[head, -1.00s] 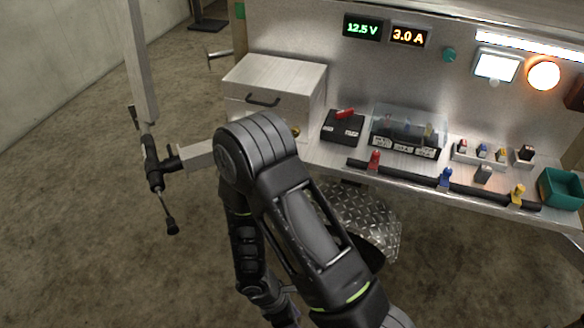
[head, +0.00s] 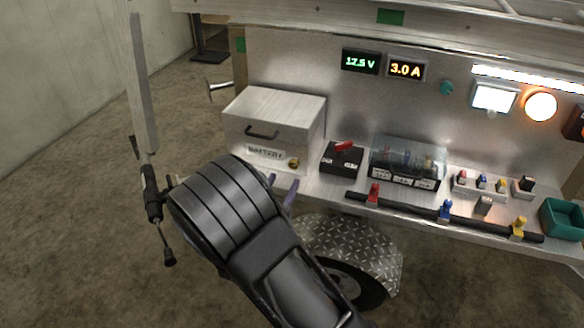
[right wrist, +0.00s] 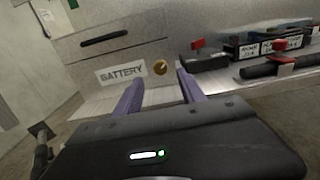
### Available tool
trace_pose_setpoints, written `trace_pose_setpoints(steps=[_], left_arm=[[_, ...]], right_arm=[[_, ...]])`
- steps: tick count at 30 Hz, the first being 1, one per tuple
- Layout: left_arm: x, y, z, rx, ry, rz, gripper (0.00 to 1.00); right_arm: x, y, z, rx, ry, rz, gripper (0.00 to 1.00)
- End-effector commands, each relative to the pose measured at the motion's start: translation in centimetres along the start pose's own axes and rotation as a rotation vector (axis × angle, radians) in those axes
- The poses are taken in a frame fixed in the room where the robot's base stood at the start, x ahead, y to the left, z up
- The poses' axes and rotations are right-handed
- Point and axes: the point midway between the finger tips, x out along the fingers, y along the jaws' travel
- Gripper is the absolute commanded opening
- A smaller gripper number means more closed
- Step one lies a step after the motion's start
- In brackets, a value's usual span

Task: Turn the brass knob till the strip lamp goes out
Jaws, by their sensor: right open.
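The brass knob (head: 293,163) is a small round knob on the lower right of the front of the metal battery box. In the right wrist view the knob (right wrist: 160,67) shows just beyond and between the two purple fingers. My right gripper (head: 281,185) is open and empty, its fingertips pointing at the box front close below the knob; contact with the knob does not show. Its fingers also show in the right wrist view (right wrist: 158,80). The strip lamp (head: 530,79) at the upper right glows bright white. My left gripper is out of view.
The battery box (head: 278,103) stands at the bench's left end. A black block with a red lever (head: 342,158), a clear-covered fuse box (head: 407,160) and a black bar (head: 410,207) with coloured clips lie to its right. A teal bin (head: 563,217) sits far right.

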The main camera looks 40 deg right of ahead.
Motion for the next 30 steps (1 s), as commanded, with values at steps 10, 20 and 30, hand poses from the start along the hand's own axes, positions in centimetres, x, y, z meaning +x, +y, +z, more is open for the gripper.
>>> trace_pose_setpoints(steps=[10, 20, 30], left_arm=[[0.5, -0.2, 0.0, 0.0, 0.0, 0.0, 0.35], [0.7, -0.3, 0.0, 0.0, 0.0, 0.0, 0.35], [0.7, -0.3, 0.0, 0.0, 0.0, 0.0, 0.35]], right_arm=[[4.7, -0.1, -0.1, 0.0, 0.0, -0.004, 0.47], [7.4, -0.1, -0.1, -0.001, 0.002, 0.0, 0.47], [7.4, -0.1, -0.1, -0.001, 0.001, -0.001, 0.37]])
